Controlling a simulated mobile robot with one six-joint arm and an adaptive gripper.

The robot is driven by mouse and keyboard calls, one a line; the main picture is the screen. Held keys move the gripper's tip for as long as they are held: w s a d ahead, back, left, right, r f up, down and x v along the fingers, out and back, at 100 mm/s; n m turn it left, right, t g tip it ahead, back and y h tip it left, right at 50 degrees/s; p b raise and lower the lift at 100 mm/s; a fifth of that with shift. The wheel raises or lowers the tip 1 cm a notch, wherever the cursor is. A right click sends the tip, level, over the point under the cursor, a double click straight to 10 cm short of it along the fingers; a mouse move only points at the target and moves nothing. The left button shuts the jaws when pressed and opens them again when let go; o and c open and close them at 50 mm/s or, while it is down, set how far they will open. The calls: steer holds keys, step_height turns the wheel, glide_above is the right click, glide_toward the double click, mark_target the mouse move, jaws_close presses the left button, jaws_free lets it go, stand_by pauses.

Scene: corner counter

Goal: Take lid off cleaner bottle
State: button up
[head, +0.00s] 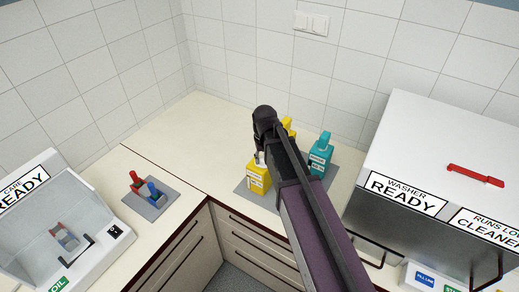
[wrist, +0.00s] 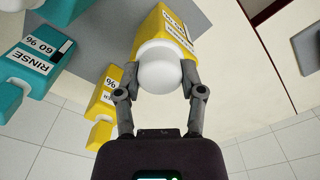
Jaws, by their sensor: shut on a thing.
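A yellow bottle (head: 257,178) stands on the grey mat at the corner of the counter. Its label is too small to read in the head view, and it also shows in the wrist view (wrist: 166,25). It has a rounded white lid (wrist: 160,72), which is mostly hidden by my arm in the head view. My gripper (wrist: 158,74) is shut on the white lid, one finger on each side. In the head view my gripper (head: 261,152) is over the top of this bottle. The lid appears to be at the bottle's neck; I cannot tell whether it is loose.
A second yellow bottle (wrist: 103,108) and teal rinse bottles (wrist: 32,60) stand close by on the grey mat (head: 244,188). A washer (head: 440,150) is at right, a care machine (head: 60,225) at left. Red and blue items sit on a small mat (head: 158,205). The back-left counter is clear.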

steer(key=s+d, duration=0.2)
steer(key=s, duration=0.8)
steer(key=shift+d+r+p, duration=0.15)
steer(key=shift+r+p, duration=0.25)
steer(key=shift+r, duration=0.05)
steer(key=shift+f, duration=0.1)
step_height(320, 180, down, 8)
steer(key=b, duration=0.7)
steer(key=shift+r+b, duration=0.2)
steer(key=shift+b, duration=0.2)
steer(key=shift+s, duration=0.2)
